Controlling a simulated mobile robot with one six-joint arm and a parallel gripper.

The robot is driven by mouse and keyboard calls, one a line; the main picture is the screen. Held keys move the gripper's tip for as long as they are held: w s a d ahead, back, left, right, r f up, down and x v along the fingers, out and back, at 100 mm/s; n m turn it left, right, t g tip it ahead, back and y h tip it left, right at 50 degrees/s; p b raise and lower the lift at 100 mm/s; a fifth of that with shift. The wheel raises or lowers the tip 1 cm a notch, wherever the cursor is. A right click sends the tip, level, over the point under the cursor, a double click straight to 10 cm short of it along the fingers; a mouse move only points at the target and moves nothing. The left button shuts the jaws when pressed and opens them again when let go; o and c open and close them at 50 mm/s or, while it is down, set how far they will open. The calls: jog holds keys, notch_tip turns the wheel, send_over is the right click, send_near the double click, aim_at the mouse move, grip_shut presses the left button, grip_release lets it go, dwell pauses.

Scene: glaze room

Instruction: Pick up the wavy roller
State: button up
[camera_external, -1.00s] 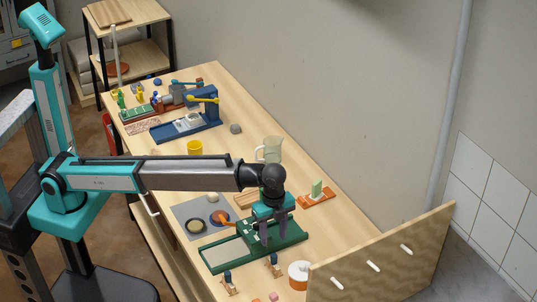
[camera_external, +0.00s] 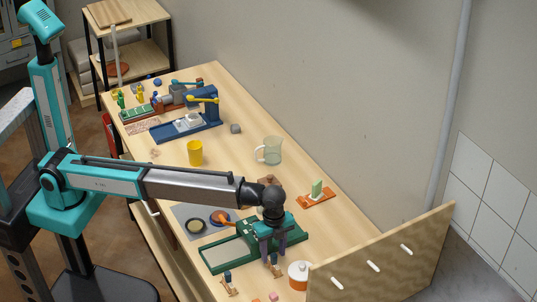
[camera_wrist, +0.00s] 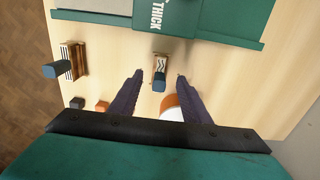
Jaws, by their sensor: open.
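A small roller with dark wavy lines on a pale face and a dark blue handle stands in the middle of the wrist view (camera_wrist: 160,66). It appears to be the roller on the right in the external view (camera_external: 274,268). My gripper (camera_wrist: 158,76) is open and empty, its two dark fingers pointing toward this roller with one on either side in the picture. In the external view my gripper (camera_external: 273,260) is close above it; contact cannot be told. A second roller with a blue handle (camera_wrist: 66,62) has straighter lines on its wooden stand and also shows at left (camera_external: 229,284).
A green slab board marked THICK (camera_wrist: 215,18) lies beyond the rollers. A white and orange jar (camera_external: 299,276) stands close to the right of my gripper. Small dark (camera_wrist: 77,102) and orange (camera_wrist: 102,106) blocks lie nearby. A wooden panel (camera_external: 375,262) borders the table end.

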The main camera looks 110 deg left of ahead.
aim_at(274, 264)
jog(key=shift+f, duration=0.25)
jog(key=shift+w+d+f+p, duration=0.1)
jog(key=shift+f+p, duration=0.4)
jog(key=shift+f, duration=0.1)
jog(key=shift+w+d+f+p, duration=0.1)
jog(key=shift+f+p, duration=0.35)
jog(key=shift+f, duration=0.15)
jog(key=shift+f+p, duration=0.3)
jog(key=shift+f, duration=1)
grip_shut()
